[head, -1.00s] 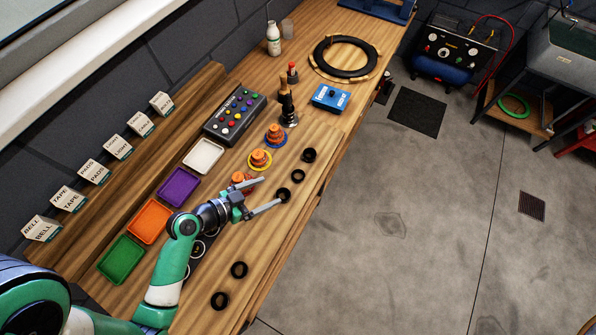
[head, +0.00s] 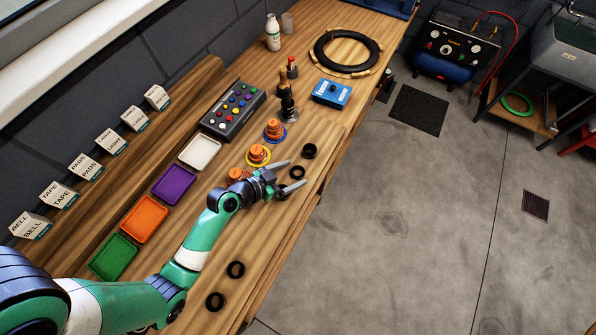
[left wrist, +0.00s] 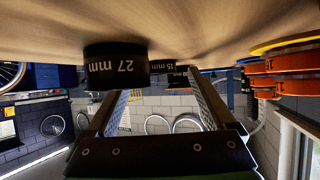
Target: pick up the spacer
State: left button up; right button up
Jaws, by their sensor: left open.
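Several black ring spacers lie on the wooden bench. My left gripper (head: 293,174) is open and low over the bench among them. One spacer (head: 297,172) lies between or just beyond its fingertips, and another (head: 309,151) lies farther back. In the left wrist view, the open fingers (left wrist: 160,95) have nothing between their near parts. A large spacer marked 27 mm (left wrist: 117,66) stands close by the left finger. A smaller one marked 15 mm (left wrist: 162,66) is farther off, between the fingers in the picture. Contact cannot be told. My right gripper is not in view.
Orange stacked parts on a yellow ring (head: 258,155) and a blue ring (head: 274,130) stand left of the gripper. Two more spacers (head: 235,269) (head: 215,301) lie near the front. Coloured trays (head: 145,219) line the left. The bench edge is close on the right.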

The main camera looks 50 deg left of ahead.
pick_arm(q)
jog(key=shift+w+f, duration=0.15)
jog(key=shift+w, duration=0.15)
jog(key=shift+s, duration=0.1)
grip_shut()
jog(key=shift+r+p, duration=0.35)
jog(key=shift+r, duration=0.3)
jog(key=r, duration=0.1)
jog(key=r+p, duration=0.1)
jog(key=r, duration=0.1)
jog(key=shift+d, duration=0.3)
jog(key=s+d+r+p, duration=0.4)
jog(key=d+r, duration=0.5)
jog(key=d, duration=0.3)
jog(key=shift+s+d+p, duration=0.3)
jog(key=shift+s+d, duration=0.05)
jog(key=shift+s, duration=0.1)
